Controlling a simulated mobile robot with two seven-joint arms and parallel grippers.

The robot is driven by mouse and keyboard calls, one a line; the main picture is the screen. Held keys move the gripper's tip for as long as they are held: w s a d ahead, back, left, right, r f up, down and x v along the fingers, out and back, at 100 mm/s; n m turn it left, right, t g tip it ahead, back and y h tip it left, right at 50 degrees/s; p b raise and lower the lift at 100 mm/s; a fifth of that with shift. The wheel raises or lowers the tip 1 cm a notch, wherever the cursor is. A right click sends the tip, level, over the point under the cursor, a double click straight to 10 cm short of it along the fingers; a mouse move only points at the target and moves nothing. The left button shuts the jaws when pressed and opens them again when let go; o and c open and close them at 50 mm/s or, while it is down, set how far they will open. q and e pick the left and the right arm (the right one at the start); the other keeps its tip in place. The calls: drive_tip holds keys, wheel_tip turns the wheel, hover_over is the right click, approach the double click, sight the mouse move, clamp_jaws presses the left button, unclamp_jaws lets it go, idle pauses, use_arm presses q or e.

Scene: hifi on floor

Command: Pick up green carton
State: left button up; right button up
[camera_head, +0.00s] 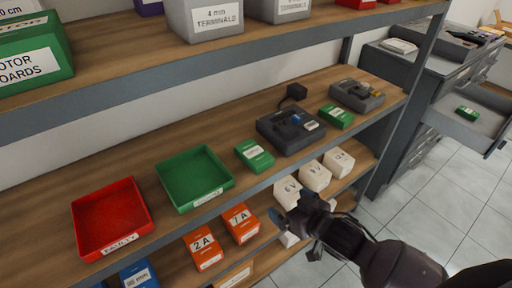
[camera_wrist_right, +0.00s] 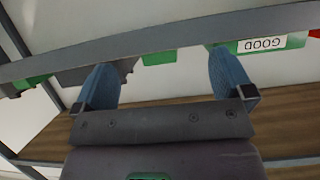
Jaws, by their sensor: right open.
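A small green carton (camera_head: 255,155) with a white label lies on the middle shelf, between a green tray and a dark device. A second green carton (camera_head: 336,116) lies further right on that shelf, and a third (camera_head: 467,113) lies in an open drawer at the right. My right gripper (camera_head: 296,212) is in front of the shelves, near the white boxes and below the middle shelf's edge. In the wrist view its blue fingers (camera_wrist_right: 163,78) are wide apart and empty. My left gripper is not in view.
A green tray (camera_head: 195,178) and a red tray (camera_head: 108,218) stand left on the middle shelf; dark devices (camera_head: 290,130) stand right. White boxes (camera_head: 314,176) and orange boxes (camera_head: 203,249) fill the lower shelf. The grey shelf edge (camera_wrist_right: 150,46) crosses before my fingers.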

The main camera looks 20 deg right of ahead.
drive_tip(key=w+a+r+n+b, duration=0.1)
drive_tip(key=w+r+b, duration=0.1)
drive_tip(key=w+r, duration=0.15)
approach(261, 159)
drive_tip(key=w+f, duration=0.1)
drive_tip(key=w+a+f, duration=0.1)
drive_tip(key=shift+w+a+f+y, duration=0.1)
drive_tip(key=shift+w+a+y, duration=0.1)
drive_tip(key=shift+w+y, duration=0.15)
drive_tip(key=shift+w+a+f, duration=0.1)
drive_tip(key=shift+w+f, duration=0.05)
drive_tip(key=shift+w, duration=0.2)
drive_tip(key=shift+w+a+f, duration=0.1)
drive_tip(key=shift+w+a, duration=0.05)
drive_tip(key=shift+w, duration=0.4)
drive_tip(key=shift+d+x, duration=0.2)
drive_tip(key=shift+x, duration=2.05)
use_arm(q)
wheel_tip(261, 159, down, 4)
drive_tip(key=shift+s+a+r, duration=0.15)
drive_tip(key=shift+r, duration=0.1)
use_arm(e)
drive_tip(key=shift+w, duration=0.15)
drive_tip(key=shift+c, duration=0.5)
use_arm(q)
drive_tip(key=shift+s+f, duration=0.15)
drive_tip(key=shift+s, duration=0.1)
use_arm(e)
drive_tip(key=shift+r, duration=0.2)
drive_tip(key=c, duration=1)
